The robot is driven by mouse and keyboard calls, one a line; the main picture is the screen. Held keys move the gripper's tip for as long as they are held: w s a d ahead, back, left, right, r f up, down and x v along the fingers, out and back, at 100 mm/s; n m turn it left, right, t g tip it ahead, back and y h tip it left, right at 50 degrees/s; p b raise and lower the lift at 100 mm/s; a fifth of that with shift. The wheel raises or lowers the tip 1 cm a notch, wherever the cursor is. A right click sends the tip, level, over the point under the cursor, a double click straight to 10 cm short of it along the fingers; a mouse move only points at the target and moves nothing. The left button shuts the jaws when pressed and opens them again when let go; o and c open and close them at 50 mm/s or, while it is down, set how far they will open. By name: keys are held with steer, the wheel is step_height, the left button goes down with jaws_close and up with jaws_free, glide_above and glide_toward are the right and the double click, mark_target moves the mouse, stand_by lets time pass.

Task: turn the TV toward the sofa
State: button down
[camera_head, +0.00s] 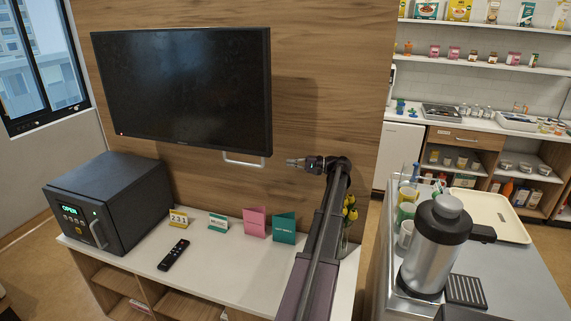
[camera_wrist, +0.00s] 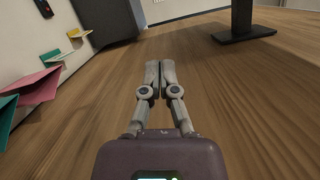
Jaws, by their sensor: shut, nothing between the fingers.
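The TV (camera_head: 182,88) is a wide black screen in front of the wood panel, facing roughly toward the head camera. A pale bar handle (camera_head: 246,163) hangs below its lower right edge. My gripper (camera_head: 290,161) is just right of the handle in the head view, pointing left, with a small gap in the picture. In the wrist view my gripper (camera_wrist: 152,72) has its two fingers together, with nothing between them. A dark post and plate (camera_wrist: 243,30) at the upper right there may be the TV or its mount; I cannot tell. No sofa is visible.
The white cabinet top (camera_head: 140,247) below holds a black safe (camera_head: 112,205), a remote (camera_head: 173,255), a date block (camera_head: 178,217) and pink (camera_head: 255,223) and teal (camera_head: 284,228) cards. Yellow flowers (camera_head: 350,207) stand beside my arm. A metal coffee urn (camera_head: 432,255) stands right.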

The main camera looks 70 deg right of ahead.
steer(key=w+a+r+p, duration=0.1)
steer(key=w+a, duration=0.5)
steer(key=w, duration=0.2)
steer(key=shift+w+a, duration=0.15)
steer(key=shift+a, duration=0.25)
steer(key=shift+r, duration=0.1)
